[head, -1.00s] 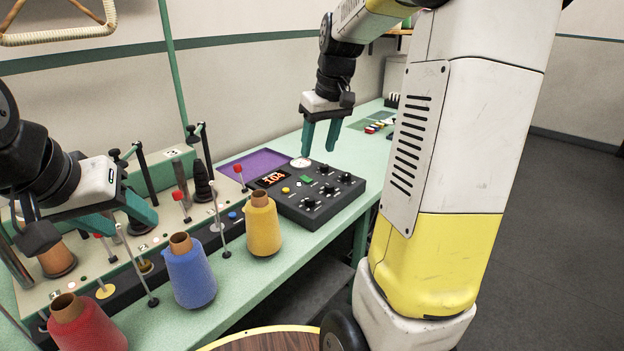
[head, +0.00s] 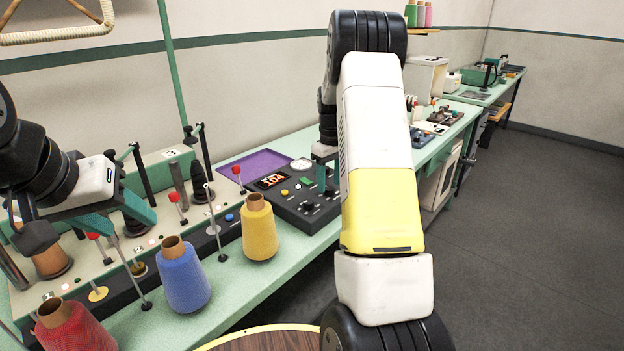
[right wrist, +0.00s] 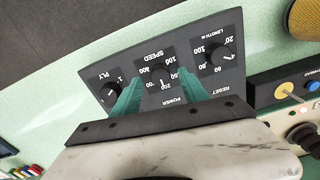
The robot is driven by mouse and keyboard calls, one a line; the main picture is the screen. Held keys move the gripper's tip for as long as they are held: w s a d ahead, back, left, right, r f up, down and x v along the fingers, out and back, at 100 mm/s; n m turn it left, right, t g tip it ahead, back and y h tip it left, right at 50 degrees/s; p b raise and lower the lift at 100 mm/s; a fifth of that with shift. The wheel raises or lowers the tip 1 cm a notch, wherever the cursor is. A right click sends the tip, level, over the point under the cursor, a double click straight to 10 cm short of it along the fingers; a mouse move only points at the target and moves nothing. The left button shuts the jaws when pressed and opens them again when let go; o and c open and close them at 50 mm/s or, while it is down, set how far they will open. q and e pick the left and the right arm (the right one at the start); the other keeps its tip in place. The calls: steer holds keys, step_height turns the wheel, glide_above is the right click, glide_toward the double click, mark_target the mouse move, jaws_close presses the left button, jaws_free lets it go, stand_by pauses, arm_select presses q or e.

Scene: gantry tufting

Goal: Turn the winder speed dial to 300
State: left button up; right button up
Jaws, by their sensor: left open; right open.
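The dark winder control box (head: 290,215) sits on the green bench, with a red lit display (head: 270,181) that seems to read 104. In the right wrist view the speed dial (right wrist: 161,75) is the middle of three black knobs; its white mark appears to point near 200, but the lettering is small and inverted. My right gripper (right wrist: 159,82) is open, one teal finger on each side of the speed dial; whether they touch it I cannot tell. In the head view my right arm partly hides it. My left gripper (head: 122,217) is open and empty above the creel at left.
Yellow (head: 260,232), blue (head: 184,278) and red (head: 74,328) yarn cones stand along the bench front. The length dial (right wrist: 219,54) and ply dial (right wrist: 110,92) flank the speed dial closely. A purple mat (head: 250,163) lies behind the box.

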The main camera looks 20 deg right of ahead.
steer(key=shift+f, duration=0.8)
jaws_close()
steer(key=shift+m, duration=0.3)
steer(key=m, duration=1.1)
stand_by(0.4)
